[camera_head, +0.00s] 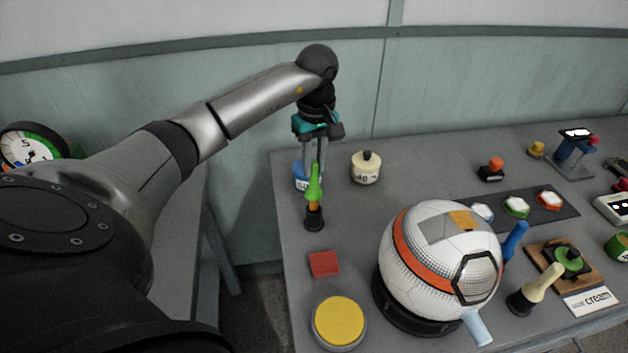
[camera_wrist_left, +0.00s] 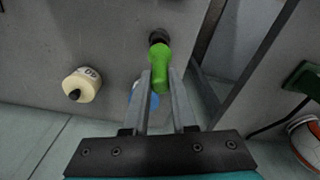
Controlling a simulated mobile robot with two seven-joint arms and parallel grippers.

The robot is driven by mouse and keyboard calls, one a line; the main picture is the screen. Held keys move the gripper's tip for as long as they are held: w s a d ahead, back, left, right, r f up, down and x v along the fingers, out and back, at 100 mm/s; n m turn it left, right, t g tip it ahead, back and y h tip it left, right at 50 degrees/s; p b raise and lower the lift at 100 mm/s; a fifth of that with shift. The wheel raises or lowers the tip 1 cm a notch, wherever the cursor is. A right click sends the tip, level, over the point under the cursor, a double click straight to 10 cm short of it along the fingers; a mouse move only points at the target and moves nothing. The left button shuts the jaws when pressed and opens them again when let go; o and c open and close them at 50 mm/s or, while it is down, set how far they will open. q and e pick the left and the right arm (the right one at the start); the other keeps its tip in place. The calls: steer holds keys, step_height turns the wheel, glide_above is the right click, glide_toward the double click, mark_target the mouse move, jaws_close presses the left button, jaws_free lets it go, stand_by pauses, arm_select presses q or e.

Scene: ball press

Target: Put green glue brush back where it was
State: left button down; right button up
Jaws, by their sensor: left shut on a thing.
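The green glue brush (camera_head: 314,187) is upright, with an orange band below its green handle. Its lower end meets a small black holder (camera_head: 314,219) at the table's left edge; I cannot tell how deep it sits inside. My left gripper (camera_head: 314,166) points down and is shut on the upper part of the green handle. The left wrist view shows the green glue brush (camera_wrist_left: 159,68) between the two fingers of the left gripper (camera_wrist_left: 160,80), with the black holder (camera_wrist_left: 158,36) beyond. My right gripper is not in view.
A blue pot (camera_head: 299,177) stands close behind the fingers, and a cream pot (camera_head: 365,168) stands to the right. A red square (camera_head: 324,263) and a yellow round pad (camera_head: 340,322) lie in front. A large ball (camera_head: 425,270) sits on a black base at the right.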

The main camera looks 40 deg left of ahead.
mark_target(314, 186)
arm_select(q)
steer(key=shift+f, duration=2.4)
steer(key=shift+f+b, duration=0.1)
steer(key=shift+b, duration=0.2)
steer(key=c, duration=0.7)
jaws_free()
steer(key=r, duration=0.4)
steer(key=r+p, duration=0.1)
steer(key=r, duration=0.7)
steer(key=shift+s+d+r, duration=0.15)
steer(key=shift+d, duration=0.15)
